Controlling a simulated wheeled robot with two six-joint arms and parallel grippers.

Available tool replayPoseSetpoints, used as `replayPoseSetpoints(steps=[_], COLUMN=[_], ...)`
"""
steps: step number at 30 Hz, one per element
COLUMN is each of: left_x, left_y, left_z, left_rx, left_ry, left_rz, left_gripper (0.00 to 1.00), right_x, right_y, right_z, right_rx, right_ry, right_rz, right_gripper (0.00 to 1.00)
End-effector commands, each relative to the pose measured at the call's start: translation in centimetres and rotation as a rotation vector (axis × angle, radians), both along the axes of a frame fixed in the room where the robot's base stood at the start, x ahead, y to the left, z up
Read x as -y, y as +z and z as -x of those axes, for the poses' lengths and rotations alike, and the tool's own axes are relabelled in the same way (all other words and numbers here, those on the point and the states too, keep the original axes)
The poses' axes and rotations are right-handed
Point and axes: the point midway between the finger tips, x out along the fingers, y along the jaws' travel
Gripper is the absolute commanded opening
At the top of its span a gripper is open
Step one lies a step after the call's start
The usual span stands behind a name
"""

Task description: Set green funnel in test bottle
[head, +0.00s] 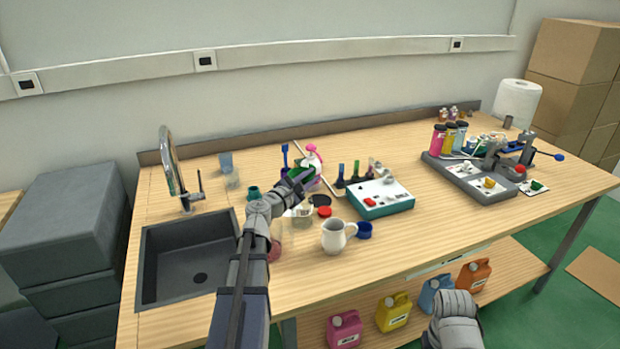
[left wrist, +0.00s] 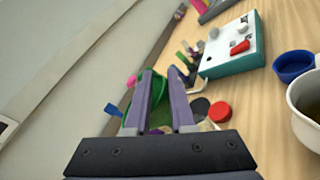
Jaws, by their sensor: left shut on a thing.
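My left gripper (head: 297,180) is shut on the green funnel, over the back middle of the table. In the left wrist view the funnel (left wrist: 153,84) shows as a green rim around and between the fingers of the left gripper (left wrist: 165,98). The fingers hide part of it. A clear glass vessel (head: 301,209) stands below the gripper, partly covered by my arm. I cannot tell whether it is the test bottle, and no funnel is seen seated in it. Part of my right arm shows at the bottom right, but its fingers are not seen.
A red cap (head: 325,211) lies near the glass. A teal-sided device (head: 381,198) is to the right. A sink (head: 188,259) is at left. A grey tray (head: 465,178) stands far right.

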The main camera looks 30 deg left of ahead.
Motion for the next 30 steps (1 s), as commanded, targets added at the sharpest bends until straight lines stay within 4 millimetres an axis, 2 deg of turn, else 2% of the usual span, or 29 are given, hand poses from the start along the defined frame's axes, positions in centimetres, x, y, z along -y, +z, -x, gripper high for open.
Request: replayPoseSetpoints(steps=[12,13,21,22,30], left_x=[0.01,0.01,0.00,0.00,-0.02], left_y=[0.02,0.02,0.02,0.02,0.03], left_z=[0.00,0.00,0.01,0.01,0.24], left_rx=[0.000,0.000,0.000,0.000,0.000], left_ry=[0.000,0.000,0.000,0.000,0.000], left_rz=[0.000,0.000,0.000,0.000,0.000], left_gripper=[0.00,0.24,0.55,0.57,0.57], right_x=[0.00,0.00,0.00,0.00,0.00], right_y=[0.02,0.02,0.02,0.02,0.03], right_z=[0.00,0.00,0.00,0.00,0.00], right_rx=[0.000,0.000,0.000,0.000,0.000], right_ry=[0.000,0.000,0.000,0.000,0.000], right_rz=[0.000,0.000,0.000,0.000,0.000], right_gripper=[0.50,0.50,0.50,0.50,0.50])
